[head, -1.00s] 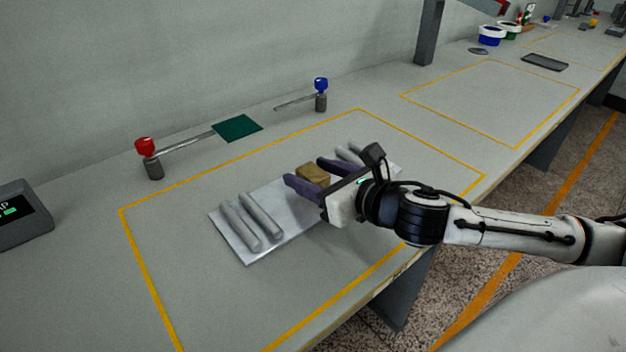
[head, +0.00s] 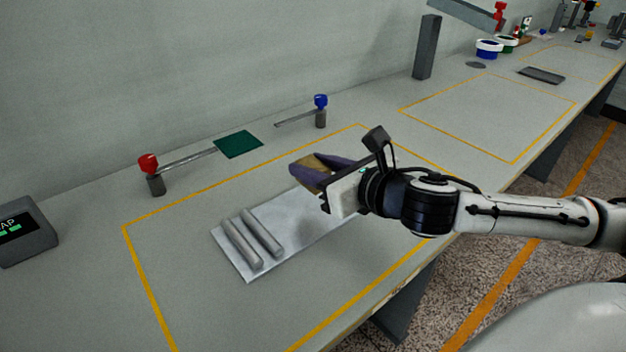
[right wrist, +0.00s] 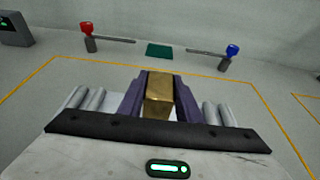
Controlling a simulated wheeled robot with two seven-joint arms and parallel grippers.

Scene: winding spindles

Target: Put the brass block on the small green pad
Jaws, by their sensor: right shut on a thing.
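The brass block (head: 318,162) is between the purple fingers of my right gripper (head: 318,173), which is shut on it and holds it up over the white plate (head: 240,262). In the right wrist view the brass block (right wrist: 159,95) shows between both fingers. The small green pad (head: 239,145) lies flat and bare on the bench near the wall, left of and beyond the gripper. It also shows in the right wrist view (right wrist: 159,50), straight ahead of the block. My left gripper is not in view.
Grey rods (head: 243,243) lie on the plate. A red-topped post (head: 149,164) and a blue-topped post (head: 320,104), each with a thin arm, stand either side of the pad. A dark display box (head: 22,232) is at far left. The bench between plate and pad is clear.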

